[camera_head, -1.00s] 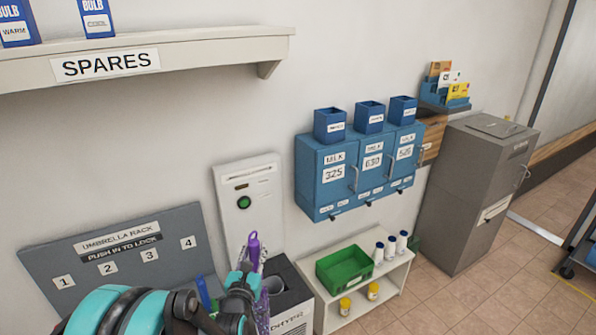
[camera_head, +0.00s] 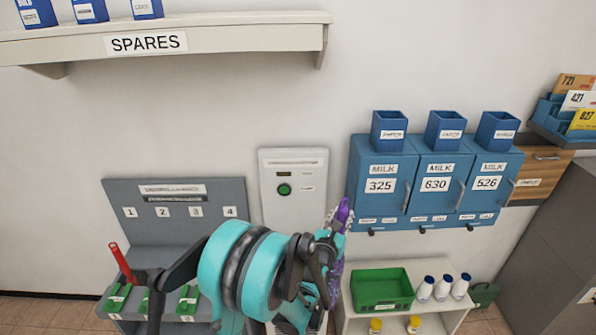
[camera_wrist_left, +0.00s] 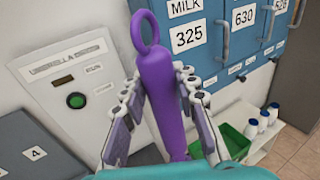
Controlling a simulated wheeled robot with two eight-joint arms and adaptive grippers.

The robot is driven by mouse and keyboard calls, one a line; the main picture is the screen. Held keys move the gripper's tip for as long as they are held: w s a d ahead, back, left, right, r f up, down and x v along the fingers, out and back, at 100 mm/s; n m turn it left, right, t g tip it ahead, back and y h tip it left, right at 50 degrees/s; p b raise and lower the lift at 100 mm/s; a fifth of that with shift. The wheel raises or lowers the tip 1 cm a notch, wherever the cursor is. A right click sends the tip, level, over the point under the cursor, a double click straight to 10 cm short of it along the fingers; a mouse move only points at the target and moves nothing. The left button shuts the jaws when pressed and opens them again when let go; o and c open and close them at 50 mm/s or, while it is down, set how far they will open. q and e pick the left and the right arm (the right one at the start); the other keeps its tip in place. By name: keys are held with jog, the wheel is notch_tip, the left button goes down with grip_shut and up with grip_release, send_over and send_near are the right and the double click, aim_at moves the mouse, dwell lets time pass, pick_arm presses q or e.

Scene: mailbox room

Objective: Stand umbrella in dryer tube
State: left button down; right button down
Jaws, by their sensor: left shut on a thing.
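A purple umbrella (camera_head: 341,215) is upright in my left gripper (camera_head: 334,245), right of the panel and in front of the wall below the blue boxes. In the left wrist view, the umbrella (camera_wrist_left: 158,60) points its loop handle up, between the two fingers of the left gripper (camera_wrist_left: 160,88). A tall white panel (camera_head: 294,205) with a green button stands on the wall; its label in the left wrist view starts "UMBRELLA". The dryer tube's opening is hidden behind my arm. The umbrella's lower end is hard to make out. My right gripper is not in view.
A grey umbrella rack (camera_head: 175,232) with numbered places holds a red umbrella (camera_head: 121,262) at left. A white shelf unit (camera_head: 425,270) with a green bin (camera_head: 381,290) and several bottles stands close at right. Blue milk boxes (camera_head: 435,185) and the SPARES shelf (camera_head: 230,42) hang on the wall.

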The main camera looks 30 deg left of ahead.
pick_arm(q)
jog(key=w+a+r+n+g+y+p, duration=0.1)
jog(key=w+a+r+y+p, duration=0.15)
jog(key=a, duration=0.75)
jog(key=w+a+r+n+y+p, duration=0.2)
jog(key=w+a+r, duration=0.15)
jog(key=a, duration=0.75)
notch_tip(320, 180, down, 38)
jog(key=b, duration=1.8)
jog(key=shift+d, duration=0.2)
jog(key=shift+w, duration=0.1)
jog(key=c, duration=1.1)
grip_release()
jog(key=shift+r, duration=0.1)
notch_tip(320, 180, up, 10)
